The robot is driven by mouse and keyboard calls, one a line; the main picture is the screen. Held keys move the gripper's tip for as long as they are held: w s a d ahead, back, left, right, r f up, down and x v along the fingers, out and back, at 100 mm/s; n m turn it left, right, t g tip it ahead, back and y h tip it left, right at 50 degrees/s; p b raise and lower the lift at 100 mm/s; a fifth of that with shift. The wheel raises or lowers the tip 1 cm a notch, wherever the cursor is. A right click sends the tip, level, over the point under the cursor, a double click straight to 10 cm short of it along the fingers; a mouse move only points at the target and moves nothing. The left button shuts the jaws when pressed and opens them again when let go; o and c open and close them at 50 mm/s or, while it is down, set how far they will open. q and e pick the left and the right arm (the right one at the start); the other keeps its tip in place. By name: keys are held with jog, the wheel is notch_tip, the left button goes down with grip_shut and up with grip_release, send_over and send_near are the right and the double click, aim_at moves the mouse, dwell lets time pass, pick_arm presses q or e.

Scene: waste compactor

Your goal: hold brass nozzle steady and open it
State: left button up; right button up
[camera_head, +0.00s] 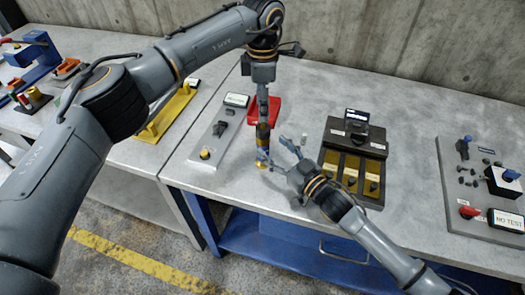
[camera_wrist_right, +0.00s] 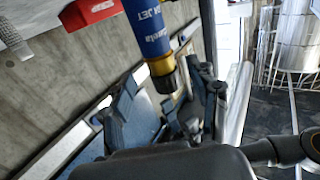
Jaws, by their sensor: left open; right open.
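In the right wrist view the nozzle (camera_wrist_right: 150,35) shows gold bands and a dark tip. My left gripper (camera_head: 263,100) comes down from above at the nozzle's upper part; its fingers are hard to make out and contact cannot be told. My right gripper (camera_head: 275,150) is open beside the nozzle's lower part. In the right wrist view its fingers (camera_wrist_right: 170,105) spread to either side of the dark tip, with no clear contact.
A red block (camera_head: 275,104) lies just behind the nozzle. A grey panel (camera_head: 217,135) with a black knob is to the left. A dark box with yellow slots (camera_head: 352,165) stands to the right. A grey switch panel (camera_head: 480,200) is farther right. The table's front edge is close.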

aim_at(267, 142)
jog(key=x, duration=0.5)
jog(key=shift+w+a, duration=0.25)
jog(key=shift+w, duration=0.05)
jog(key=shift+c, duration=0.2)
grip_shut()
